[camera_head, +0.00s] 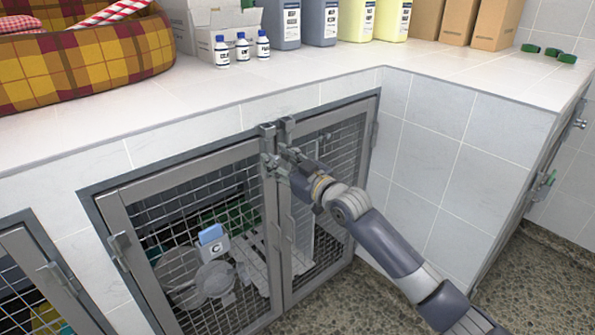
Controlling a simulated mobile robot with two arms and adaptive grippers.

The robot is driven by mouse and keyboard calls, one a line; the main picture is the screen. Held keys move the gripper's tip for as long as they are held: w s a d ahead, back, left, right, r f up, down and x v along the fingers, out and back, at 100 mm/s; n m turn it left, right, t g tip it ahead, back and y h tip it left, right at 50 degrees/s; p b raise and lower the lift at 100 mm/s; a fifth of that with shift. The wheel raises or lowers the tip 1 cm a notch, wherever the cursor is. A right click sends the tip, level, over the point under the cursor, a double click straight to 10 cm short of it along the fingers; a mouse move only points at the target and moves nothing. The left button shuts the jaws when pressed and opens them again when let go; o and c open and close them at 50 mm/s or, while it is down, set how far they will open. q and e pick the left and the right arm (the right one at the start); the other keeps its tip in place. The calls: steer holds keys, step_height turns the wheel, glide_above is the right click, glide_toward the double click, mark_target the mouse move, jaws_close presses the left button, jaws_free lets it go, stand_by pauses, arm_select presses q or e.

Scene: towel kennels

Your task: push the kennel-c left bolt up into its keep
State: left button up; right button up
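Kennel C has a pair of grey-framed mesh doors under the counter; the left door (120,215) and the right door (375,140) both look shut. A blue-and-white card marked C (212,245) shows behind the left door's mesh. At the top, where the doors meet, are the left bolt (267,131) and a matching right bolt (287,126). My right gripper (277,162) is right at these bolts, just below their tops. Its fingers overlap the bolt hardware, so I cannot tell whether they grip it. How far the left bolt sits in its keep is unclear. My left gripper is out of view.
A tiled wall (440,150) stands right of the kennel. Another kennel door (45,270) is at left.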

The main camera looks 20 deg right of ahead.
steer(key=v, duration=1)
steer(key=shift+r, duration=0.1)
